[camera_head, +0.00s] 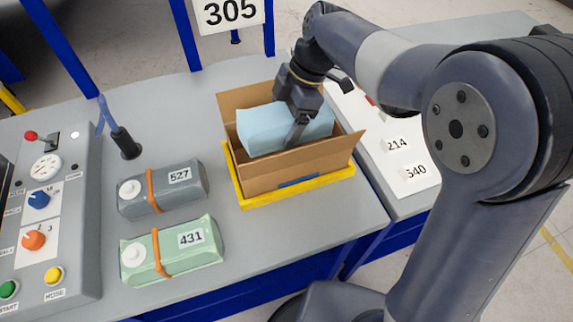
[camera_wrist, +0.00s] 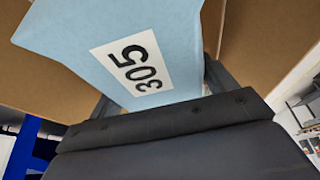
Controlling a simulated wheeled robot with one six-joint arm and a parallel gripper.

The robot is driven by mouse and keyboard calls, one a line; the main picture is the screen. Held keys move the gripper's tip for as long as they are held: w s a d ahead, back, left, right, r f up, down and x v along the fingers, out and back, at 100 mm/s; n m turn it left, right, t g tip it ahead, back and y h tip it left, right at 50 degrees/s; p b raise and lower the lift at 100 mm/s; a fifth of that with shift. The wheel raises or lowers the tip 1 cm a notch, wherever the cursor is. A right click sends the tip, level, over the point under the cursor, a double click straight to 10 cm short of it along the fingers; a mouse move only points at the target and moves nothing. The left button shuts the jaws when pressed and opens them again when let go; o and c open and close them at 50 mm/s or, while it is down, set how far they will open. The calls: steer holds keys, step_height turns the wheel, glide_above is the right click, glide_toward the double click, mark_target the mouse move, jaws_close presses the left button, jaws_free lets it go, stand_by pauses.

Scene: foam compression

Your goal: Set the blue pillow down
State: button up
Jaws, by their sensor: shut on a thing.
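The light blue pillow (camera_head: 262,128) is in the upper part of an open cardboard box (camera_head: 270,178) in the head view. My gripper (camera_head: 297,135) reaches down from above and is shut on the pillow. In the wrist view the blue pillow (camera_wrist: 110,35) fills the upper middle and shows a white label reading 305. The dark gripper fingers (camera_wrist: 158,98) lie on either side of it. The pillow's underside is hidden, so I cannot tell whether it touches the box floor.
The box sits in a yellow frame (camera_head: 297,191) on the grey table. A grey pillow 527 (camera_head: 187,195) and a green pillow 431 (camera_head: 200,256), both with orange bands, lie to the left. A control panel (camera_head: 50,220) stands far left. A white sheet (camera_head: 408,160) with numbers lies at right.

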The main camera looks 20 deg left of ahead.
step_height(320, 180, down, 11)
steer(key=shift+r+p, duration=0.1)
steer(key=shift+p, duration=0.4)
steer(key=o, duration=1)
steer(key=v, duration=1.2)
steer(key=shift+s+a+b, duration=0.1)
steer(key=shift+b, duration=0.3)
